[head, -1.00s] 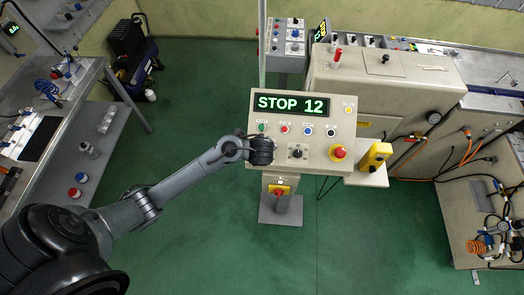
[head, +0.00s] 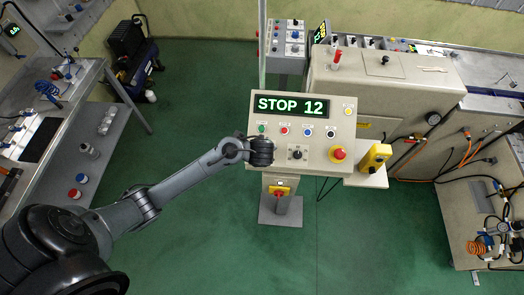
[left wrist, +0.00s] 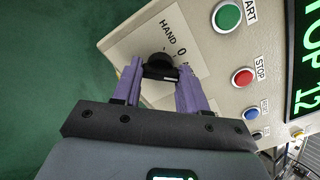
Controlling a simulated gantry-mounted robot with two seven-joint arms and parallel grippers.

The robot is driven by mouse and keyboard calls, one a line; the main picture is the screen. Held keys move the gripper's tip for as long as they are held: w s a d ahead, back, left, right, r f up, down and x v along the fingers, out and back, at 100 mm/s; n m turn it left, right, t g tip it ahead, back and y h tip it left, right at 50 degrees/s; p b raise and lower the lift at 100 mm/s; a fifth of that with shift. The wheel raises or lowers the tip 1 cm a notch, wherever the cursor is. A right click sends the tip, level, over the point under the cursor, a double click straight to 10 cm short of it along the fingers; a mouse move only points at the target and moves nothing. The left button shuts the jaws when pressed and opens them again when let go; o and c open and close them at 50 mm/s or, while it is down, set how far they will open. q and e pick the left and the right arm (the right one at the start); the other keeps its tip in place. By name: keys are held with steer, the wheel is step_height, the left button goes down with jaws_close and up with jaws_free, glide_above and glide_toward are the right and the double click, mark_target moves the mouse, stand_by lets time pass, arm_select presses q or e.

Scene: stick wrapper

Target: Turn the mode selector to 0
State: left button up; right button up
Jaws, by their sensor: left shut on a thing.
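The mode selector is a black knob (left wrist: 160,60) on a pale label plate (left wrist: 152,36) marked "HAND" and "0", seen in the left wrist view. My left gripper (left wrist: 161,76) has its two purple fingers on either side of the knob and is shut on it. The way the knob points cannot be told. In the head view my left gripper (head: 262,151) is at the lower left of the control panel (head: 320,165) and hides the selector. The display (head: 294,105) reads "STOP 12". My right gripper is not in view.
In the left wrist view a green START button (left wrist: 227,16) and a red STOP button (left wrist: 243,77) sit close to the fingers. In the head view another black knob (head: 297,152) and a red emergency button (head: 339,153) are to the right. The floor left of the panel is clear.

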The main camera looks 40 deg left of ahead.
arm_select(q)
steer(key=n+p, duration=0.3)
steer(key=n, duration=0.1)
steer(key=shift+r, duration=0.2)
steer(key=shift+f+n+p, duration=0.1)
steer(key=shift+n+p, duration=0.9)
steer(key=shift+n, duration=1.2)
steer(key=o, duration=1.1)
steer(key=shift+c, duration=0.2)
steer(key=v, duration=1)
steer(key=shift+r, duration=0.4)
steer(key=shift+d+f, duration=0.1)
steer(key=shift+d, duration=0.05)
